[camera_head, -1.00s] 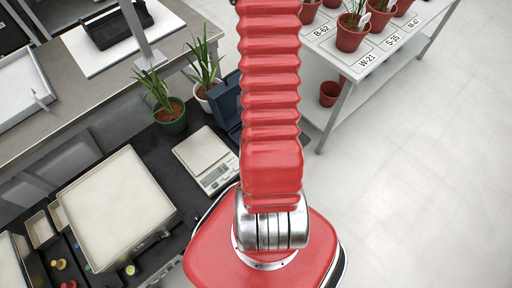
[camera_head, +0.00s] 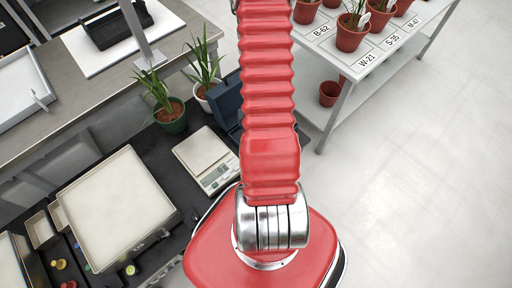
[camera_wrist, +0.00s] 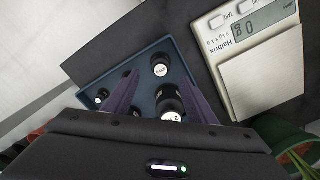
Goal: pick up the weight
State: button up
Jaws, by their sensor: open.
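In the wrist view, several black weights with pale labelled tops stand in a blue case. One larger weight (camera_wrist: 169,101) is between the two dark fingers of my gripper (camera_wrist: 158,88), nearer the right finger; its lower part meets the edge of the gripper body in the picture. My gripper is open, and I cannot tell whether a finger touches the weight. Another weight (camera_wrist: 160,66) stands farther off, and a small one (camera_wrist: 102,96) is left of the left finger. In the head view, the blue case (camera_head: 228,101) is partly hidden behind my arm, and my gripper is hidden.
A scale (camera_head: 203,158) stands left of the case, with its display lit; it also shows in the wrist view (camera_wrist: 262,75). Potted plants (camera_head: 170,115) stand behind it. A large pale-topped box (camera_head: 115,205) is at left. A shelf of pots (camera_head: 375,45) stands at upper right.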

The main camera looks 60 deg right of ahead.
jog(key=shift+f, duration=0.8)
jog(key=shift+s+a+f, duration=0.1)
jog(key=shift+f, duration=1.2)
jog(key=shift+a+f, duration=0.1)
jog(key=shift+f, duration=1.2)
jog(key=shift+c, duration=0.4)
grip_shut()
